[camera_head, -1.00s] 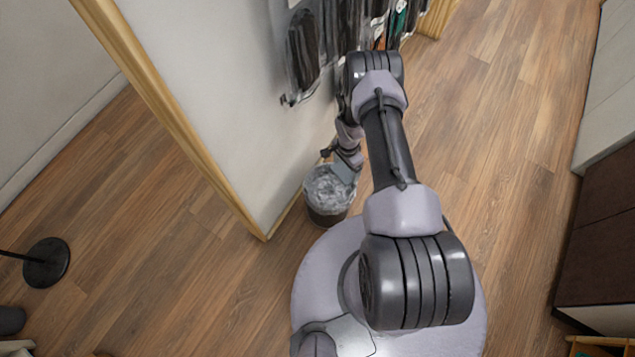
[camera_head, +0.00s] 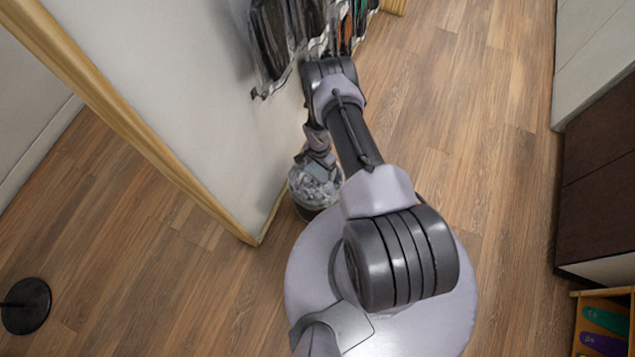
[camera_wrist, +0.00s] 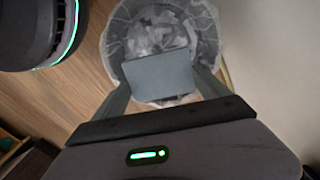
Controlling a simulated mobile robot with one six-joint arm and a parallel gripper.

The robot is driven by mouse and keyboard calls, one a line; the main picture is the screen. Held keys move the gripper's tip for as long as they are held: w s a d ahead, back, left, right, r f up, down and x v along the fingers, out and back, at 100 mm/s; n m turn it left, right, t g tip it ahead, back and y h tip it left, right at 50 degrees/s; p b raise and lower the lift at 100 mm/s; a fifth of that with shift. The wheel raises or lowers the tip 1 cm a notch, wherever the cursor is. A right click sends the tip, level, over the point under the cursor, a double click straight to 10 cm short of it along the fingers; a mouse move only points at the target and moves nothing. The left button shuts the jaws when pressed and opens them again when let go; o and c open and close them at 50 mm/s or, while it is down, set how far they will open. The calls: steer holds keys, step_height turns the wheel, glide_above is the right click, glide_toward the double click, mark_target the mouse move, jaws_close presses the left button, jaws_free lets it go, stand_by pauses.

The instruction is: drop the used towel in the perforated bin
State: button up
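The used towel is a flat grey-blue piece (camera_wrist: 160,75) between the two fingers of my gripper (camera_wrist: 163,84) in the wrist view. The fingers stand apart, one at each side of it, and appear shut on it. The perforated bin (camera_wrist: 109,42) is below, round, with a pale translucent liner and crumpled white waste inside. From the wrist the towel overlaps the bin's opening. In the head view the bin (camera_head: 312,207) stands on the floor against the wall, with my gripper (camera_head: 322,172) over it. The arm partly hides the bin.
A white wall with a wooden edge (camera_head: 150,150) runs beside the bin. Packaged items (camera_head: 285,35) hang on it. A round black stand base (camera_head: 27,306) is at lower left. Dark cabinets (camera_head: 600,180) and a box with coloured items (camera_head: 604,325) are at right. Wooden floor between is clear.

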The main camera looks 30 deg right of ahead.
steer(key=shift+o, duration=1.2)
step_height(320, 180, up, 18)
steer(key=p, duration=0.8)
steer(key=shift+w+a+f, duration=0.2)
steer(key=shift+w+f, duration=0.05)
steer(key=shift+w, duration=0.1)
